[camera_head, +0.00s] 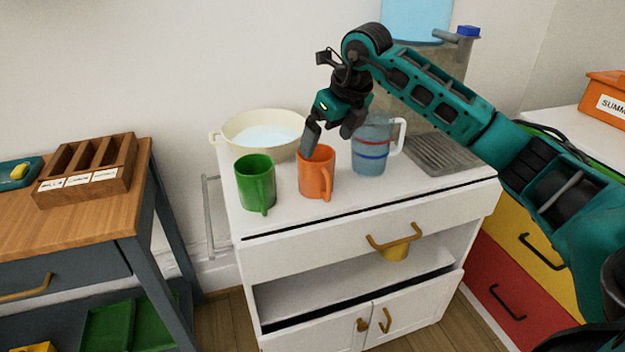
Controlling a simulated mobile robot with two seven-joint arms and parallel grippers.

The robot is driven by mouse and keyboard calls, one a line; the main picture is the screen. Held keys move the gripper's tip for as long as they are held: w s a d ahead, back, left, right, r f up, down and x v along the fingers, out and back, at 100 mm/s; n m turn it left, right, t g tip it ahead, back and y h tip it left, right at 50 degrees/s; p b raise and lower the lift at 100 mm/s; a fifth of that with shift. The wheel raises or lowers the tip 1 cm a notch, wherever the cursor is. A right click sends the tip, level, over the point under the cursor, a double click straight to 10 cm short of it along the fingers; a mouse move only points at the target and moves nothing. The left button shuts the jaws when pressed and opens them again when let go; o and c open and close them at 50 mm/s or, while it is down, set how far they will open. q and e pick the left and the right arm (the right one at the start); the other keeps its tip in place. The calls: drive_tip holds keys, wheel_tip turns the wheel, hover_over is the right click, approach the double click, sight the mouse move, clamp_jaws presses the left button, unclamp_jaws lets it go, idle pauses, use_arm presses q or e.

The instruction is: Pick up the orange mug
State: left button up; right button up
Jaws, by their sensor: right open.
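The orange mug (315,177) stands upright on the white cabinet top (400,192), with its handle toward the front right. My right gripper (330,138) is above the mug, fingers pointing down and spread apart, with nothing held. One finger overlaps the mug's back rim in the picture; I cannot tell whether it touches or is inside the mug. My left gripper is not in view.
A green mug (254,181) stands just left of the orange mug. A clear pitcher with blue and red bands (370,152) stands close on the right. A cream basin (230,136) is behind. A grey ribbed mat (442,154) lies farther right.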

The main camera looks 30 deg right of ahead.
sight(316, 163)
drive_tip(key=b+x, duration=0.1)
drive_tip(key=x, duration=0.8)
drive_tip(key=shift+w+f, duration=0.1)
drive_tip(key=shift+w, duration=0.05)
drive_tip(key=shift+c, duration=0.3)
drive_tip(key=c, duration=0.9)
drive_tip(key=shift+c, duration=0.6)
